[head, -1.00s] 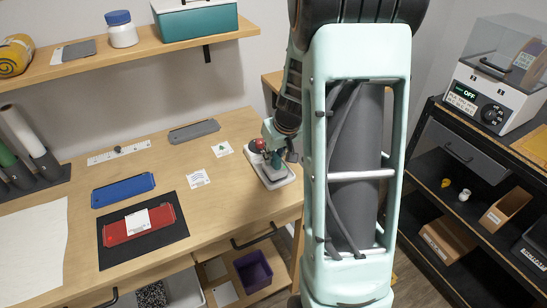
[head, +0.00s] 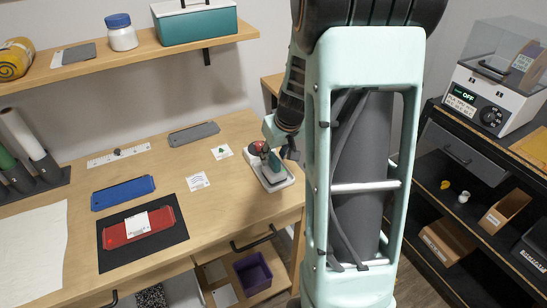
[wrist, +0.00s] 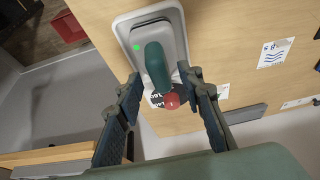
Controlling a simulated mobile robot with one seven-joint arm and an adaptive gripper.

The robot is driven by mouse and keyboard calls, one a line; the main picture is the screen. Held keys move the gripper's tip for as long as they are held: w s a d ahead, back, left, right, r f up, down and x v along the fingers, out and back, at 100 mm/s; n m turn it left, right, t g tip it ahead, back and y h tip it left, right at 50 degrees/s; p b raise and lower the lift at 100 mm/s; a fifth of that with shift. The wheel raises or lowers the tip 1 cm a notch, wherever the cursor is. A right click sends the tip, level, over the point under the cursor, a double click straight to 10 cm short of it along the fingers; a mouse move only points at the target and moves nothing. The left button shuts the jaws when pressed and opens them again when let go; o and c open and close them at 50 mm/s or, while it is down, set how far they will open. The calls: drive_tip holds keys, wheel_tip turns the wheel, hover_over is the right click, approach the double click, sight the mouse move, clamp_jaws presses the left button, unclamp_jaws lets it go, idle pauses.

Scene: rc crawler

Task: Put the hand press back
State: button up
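The hand press (head: 273,161), with a green body and a red knob, stands on a white tray (head: 277,184) at the right end of the wooden table. In the wrist view the hand press (wrist: 156,68) sits on the white tray (wrist: 122,27), with its red knob pointing toward me. My gripper (wrist: 165,108) is open, one finger on each side of the red knob, with gaps between.
White printed cards (head: 198,180) lie left of the press. A red plate (head: 130,230) on a black mat, a blue plate (head: 122,192) and a grey plate (head: 194,133) lie farther left. A dark shelf unit stands at right.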

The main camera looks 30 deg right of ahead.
drive_tip(key=v, duration=0.9)
drive_tip(key=shift+s+r, duration=0.2)
drive_tip(key=shift+r, duration=0.15)
drive_tip(key=shift+w, duration=0.1)
